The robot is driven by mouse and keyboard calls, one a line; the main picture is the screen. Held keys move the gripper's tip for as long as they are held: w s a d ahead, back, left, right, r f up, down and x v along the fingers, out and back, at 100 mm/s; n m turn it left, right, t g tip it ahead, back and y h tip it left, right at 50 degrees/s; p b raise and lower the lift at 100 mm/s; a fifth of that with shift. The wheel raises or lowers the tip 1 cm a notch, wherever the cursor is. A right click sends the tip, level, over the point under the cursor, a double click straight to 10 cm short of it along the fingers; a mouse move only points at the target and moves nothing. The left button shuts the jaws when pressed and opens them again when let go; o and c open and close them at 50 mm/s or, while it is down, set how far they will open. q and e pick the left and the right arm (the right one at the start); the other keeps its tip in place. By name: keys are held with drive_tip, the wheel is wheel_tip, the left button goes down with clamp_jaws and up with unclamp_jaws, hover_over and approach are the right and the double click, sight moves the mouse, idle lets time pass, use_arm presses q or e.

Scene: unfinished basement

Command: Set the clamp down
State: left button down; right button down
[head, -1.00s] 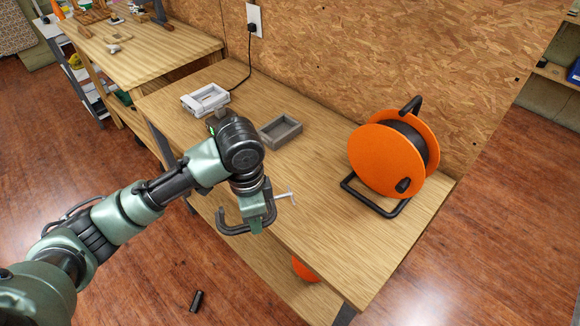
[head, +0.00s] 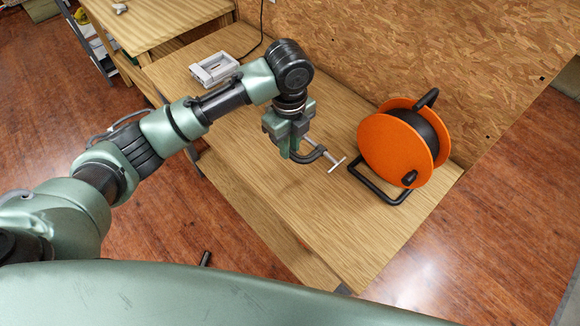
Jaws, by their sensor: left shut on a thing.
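The clamp (head: 318,153) is a dark C-shaped frame with a light metal screw and T-bar pointing right. My left gripper (head: 291,150) is shut on it, pointing down over the wooden workbench (head: 290,205). The gripper hides part of the clamp's frame. I cannot tell whether the clamp touches the bench top. My right gripper is not in the picture.
An orange cable reel (head: 392,150) on a black stand is close to the right of the clamp. A white charger-like box (head: 214,69) with a black cord stands at the bench's far left. An OSB wall (head: 420,50) runs behind. Bare bench top lies in front of the clamp.

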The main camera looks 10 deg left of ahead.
sight(290, 177)
use_arm(q)
wheel_tip(290, 177, down, 11)
drive_tip(key=shift+f+p, duration=0.1)
drive_tip(key=shift+p, duration=0.35)
drive_tip(key=c, duration=1.3)
unclamp_jaws()
wheel_tip(290, 177, up, 12)
drive_tip(key=shift+r+b, duration=0.1)
drive_tip(key=shift+b, duration=0.45)
